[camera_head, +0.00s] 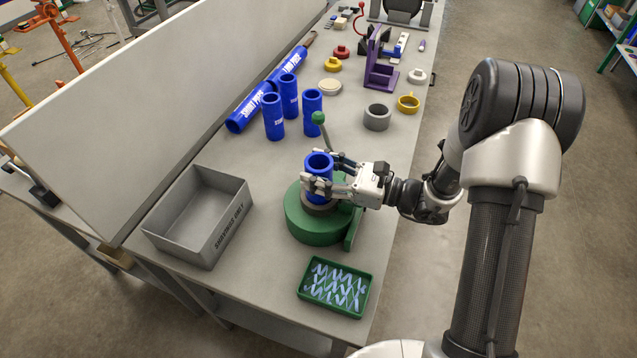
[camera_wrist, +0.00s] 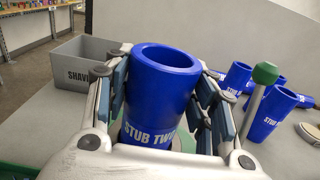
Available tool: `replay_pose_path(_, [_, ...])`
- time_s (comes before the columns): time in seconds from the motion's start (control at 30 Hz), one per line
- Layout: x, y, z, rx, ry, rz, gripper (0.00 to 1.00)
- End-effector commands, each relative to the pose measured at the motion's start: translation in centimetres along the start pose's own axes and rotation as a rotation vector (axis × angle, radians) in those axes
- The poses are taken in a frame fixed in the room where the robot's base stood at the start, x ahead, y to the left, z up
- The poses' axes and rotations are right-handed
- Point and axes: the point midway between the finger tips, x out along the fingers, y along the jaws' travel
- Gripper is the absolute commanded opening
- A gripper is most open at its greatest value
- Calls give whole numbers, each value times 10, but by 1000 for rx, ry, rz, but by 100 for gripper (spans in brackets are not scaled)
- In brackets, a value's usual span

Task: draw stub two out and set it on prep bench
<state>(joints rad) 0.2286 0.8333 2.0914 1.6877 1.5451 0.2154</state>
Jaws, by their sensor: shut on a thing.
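Stub two (camera_head: 318,165) is a blue hollow tube standing upright in a grey collar on the round green base (camera_head: 312,225). In the wrist view stub two (camera_wrist: 160,95) carries the white lettering "STUB TWO". My gripper (camera_head: 335,178) is shut on it from the right, with a finger on each side. Its lower end is hidden by the collar and fingers, so I cannot tell how deep it sits. The prep bench (camera_head: 265,285) is the long grey worktop under the green fixture.
A grey "SHAVINGS ONLY" bin (camera_head: 200,215) stands left and a green tray of shavings (camera_head: 336,287) in front. A green-knobbed lever (camera_head: 319,118) rises close behind the gripper. Several blue stubs (camera_head: 273,117) stand farther back. A grey ring (camera_head: 377,117) is at back right.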

Motion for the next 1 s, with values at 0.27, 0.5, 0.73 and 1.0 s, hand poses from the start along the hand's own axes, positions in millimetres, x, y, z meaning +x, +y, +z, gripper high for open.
replay_pose_path(0.27, [0, 0, 0, 0, 0, 0, 22])
replay_pose_path(0.5, [0, 0, 0, -1, -1, 0, 8])
replay_pose_path(0.73, [0, 0, 4, -1, -1, 0, 8])
replay_pose_path(1.0, [0, 0, 16, 0, -1, 0, 8])
